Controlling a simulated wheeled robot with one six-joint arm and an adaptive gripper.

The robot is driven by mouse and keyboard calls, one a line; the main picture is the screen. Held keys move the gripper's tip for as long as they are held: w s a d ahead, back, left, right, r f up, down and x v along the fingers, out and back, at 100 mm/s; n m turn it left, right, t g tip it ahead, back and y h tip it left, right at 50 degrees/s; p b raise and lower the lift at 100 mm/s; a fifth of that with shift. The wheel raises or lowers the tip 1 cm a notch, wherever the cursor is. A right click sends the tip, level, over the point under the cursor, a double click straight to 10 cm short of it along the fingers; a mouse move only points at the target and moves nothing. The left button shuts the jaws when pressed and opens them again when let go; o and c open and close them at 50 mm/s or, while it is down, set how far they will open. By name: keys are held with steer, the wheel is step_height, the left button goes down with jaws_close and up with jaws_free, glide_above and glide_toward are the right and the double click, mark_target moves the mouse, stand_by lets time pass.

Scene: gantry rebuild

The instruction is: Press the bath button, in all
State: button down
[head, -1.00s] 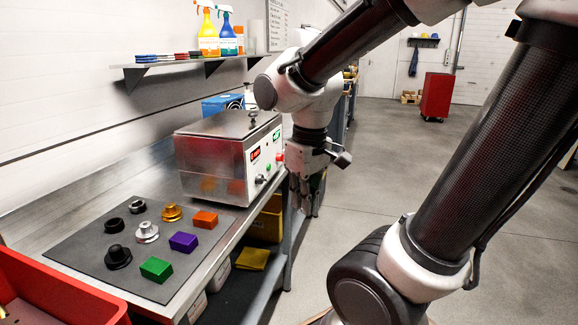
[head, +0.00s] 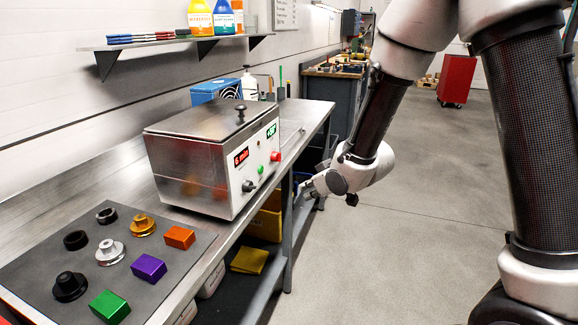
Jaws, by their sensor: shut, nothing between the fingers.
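The bath is a steel box (head: 185,170) with a lid and black lid knob, standing on the bench. Its front panel carries a red-lit display (head: 241,156), a green-lit display (head: 271,131), a black knob (head: 248,186), a small green button (head: 260,169) and a red button (head: 275,156). My gripper (head: 304,190) is shut and empty. In the picture it lies to the right of the panel and lower than the buttons, pointing left. It appears apart from the panel, and its fingertips are small and hard to make out.
A dark mat (head: 40,262) on the bench holds black, silver and gold knobbed pieces and green, purple and orange blocks. A wall shelf (head: 170,42) with bottles is above. A blue box (head: 216,90) stands behind the bath.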

mark_target(261, 170)
steer(key=shift+w+a+r+t+y, duration=0.2)
steer(key=shift+w+a+r, duration=0.1)
steer(key=shift+r, duration=0.25)
steer(key=shift+w+a+r+t+y, duration=0.2)
steer(key=shift+w+a+r, duration=0.1)
steer(key=shift+r, duration=0.2)
steer(key=w+a, duration=0.3)
steer(key=a, duration=0.5)
steer(key=shift+a, duration=0.15)
steer(key=shift+a, duration=0.1)
stand_by(0.8)
steer(key=shift+w+a, duration=0.1)
steer(key=shift+a, duration=0.2)
steer(key=shift+w+a, duration=0.15)
steer(key=shift+a, duration=0.3)
stand_by(0.8)
steer(key=shift+d, duration=0.1)
steer(key=shift+s+d, duration=0.25)
steer(key=shift+d, duration=0.45)
